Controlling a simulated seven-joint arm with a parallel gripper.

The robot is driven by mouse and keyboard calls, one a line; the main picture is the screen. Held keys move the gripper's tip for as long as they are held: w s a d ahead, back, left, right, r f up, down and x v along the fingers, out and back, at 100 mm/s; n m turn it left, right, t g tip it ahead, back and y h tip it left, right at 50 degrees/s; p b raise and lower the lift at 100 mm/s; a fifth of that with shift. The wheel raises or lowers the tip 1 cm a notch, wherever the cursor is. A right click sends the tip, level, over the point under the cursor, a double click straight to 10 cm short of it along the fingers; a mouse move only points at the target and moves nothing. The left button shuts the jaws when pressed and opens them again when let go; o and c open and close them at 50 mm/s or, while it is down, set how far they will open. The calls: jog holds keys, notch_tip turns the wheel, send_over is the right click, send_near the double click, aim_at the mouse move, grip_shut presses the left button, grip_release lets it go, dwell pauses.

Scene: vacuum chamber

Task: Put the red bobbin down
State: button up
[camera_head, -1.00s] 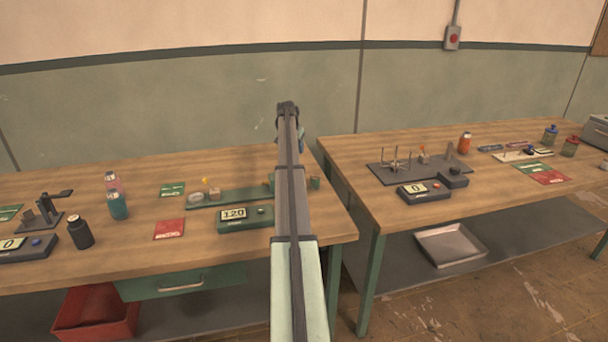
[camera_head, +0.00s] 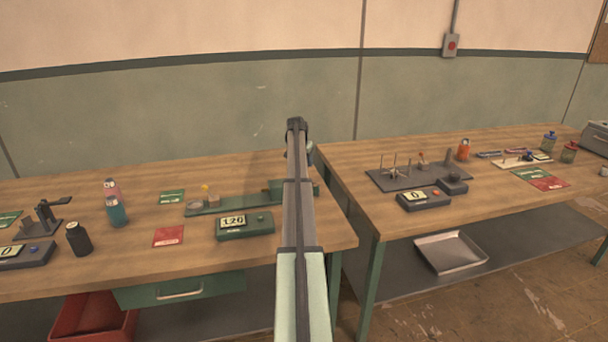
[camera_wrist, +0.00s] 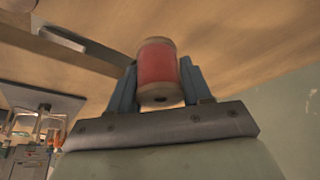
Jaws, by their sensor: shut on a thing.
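The red bobbin (camera_wrist: 158,68) shows in the wrist view, a red-wound spool with pale ends. My gripper (camera_wrist: 160,85) is shut on it, with one blue-grey finger on each side. In the head view my arm reaches away toward the gap between the two tables, and its end (camera_head: 297,128) is raised above the far edge of the left table. The bobbin and the fingers are hidden behind the arm there.
The left table (camera_head: 140,265) bears a green device (camera_head: 245,226), bottles and cards. The right table (camera_head: 345,165) bears a dark board with upright pegs (camera_head: 400,178) and a box with a display (camera_head: 424,199). A gap separates the tables. Bare wood shows at the right table's front left.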

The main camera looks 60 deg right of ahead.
jog(key=shift+f, duration=2.85)
jog(key=shift+f, duration=0.2)
jog(key=o, duration=1)
jog(key=shift+o, duration=0.2)
jog(key=d+v, duration=0.1)
jog(key=v, duration=1.2)
jog(key=shift+a+r, duration=0.2)
jog(key=shift+r, duration=0.4)
